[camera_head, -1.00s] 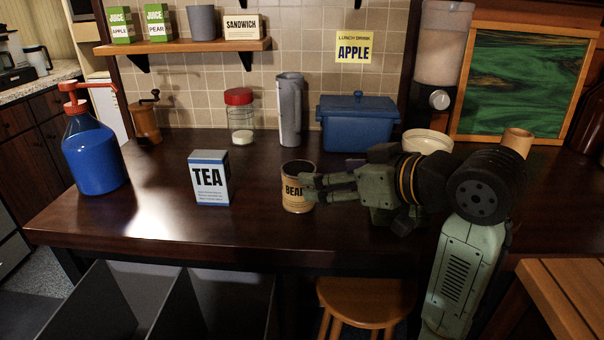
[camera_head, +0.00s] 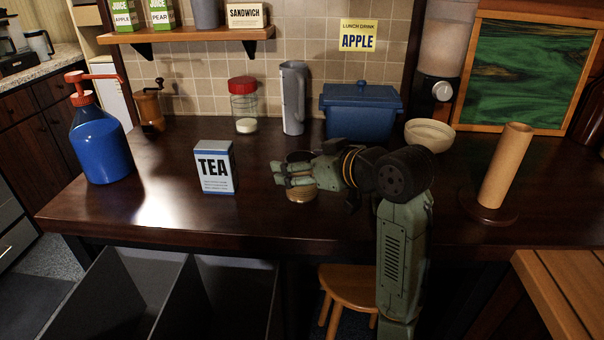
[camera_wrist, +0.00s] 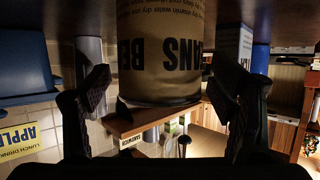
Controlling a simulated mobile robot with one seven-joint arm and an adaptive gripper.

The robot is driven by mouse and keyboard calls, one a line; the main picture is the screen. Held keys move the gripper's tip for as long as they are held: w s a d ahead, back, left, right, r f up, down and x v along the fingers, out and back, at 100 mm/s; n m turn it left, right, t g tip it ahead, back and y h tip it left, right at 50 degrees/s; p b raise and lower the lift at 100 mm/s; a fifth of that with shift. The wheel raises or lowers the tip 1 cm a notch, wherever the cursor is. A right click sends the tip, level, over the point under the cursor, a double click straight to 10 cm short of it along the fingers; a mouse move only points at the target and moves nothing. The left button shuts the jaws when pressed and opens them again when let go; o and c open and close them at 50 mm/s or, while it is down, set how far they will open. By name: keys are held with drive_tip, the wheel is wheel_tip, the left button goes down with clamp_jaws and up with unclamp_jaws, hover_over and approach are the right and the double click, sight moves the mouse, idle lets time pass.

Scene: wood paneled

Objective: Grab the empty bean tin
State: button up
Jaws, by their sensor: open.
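The bean tin (camera_head: 301,195) stands upright on the dark wooden counter (camera_head: 270,225), largely hidden behind my gripper (camera_head: 280,175) in the head view. Its dark top edge and tan lower part show. In the wrist view, which is upside down, the tin (camera_wrist: 160,45) fills the upper middle with "BEANS" lettering on a tan label. My gripper (camera_wrist: 166,88) is open there, one finger on each side of the tin, with visible gaps. Whether the tin is empty cannot be seen.
A TEA box (camera_head: 214,168) stands left of the tin. A blue pump bottle (camera_head: 100,148) is at the far left. A glass jar (camera_head: 244,108), grey pitcher (camera_head: 293,98), blue bin (camera_head: 360,112) and bowl (camera_head: 430,135) line the back. A roll holder (camera_head: 505,165) stands right.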

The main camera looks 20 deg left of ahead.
drive_tip(key=shift+c, duration=0.5)
drive_tip(key=c, duration=1.2)
drive_tip(key=shift+r, duration=0.15)
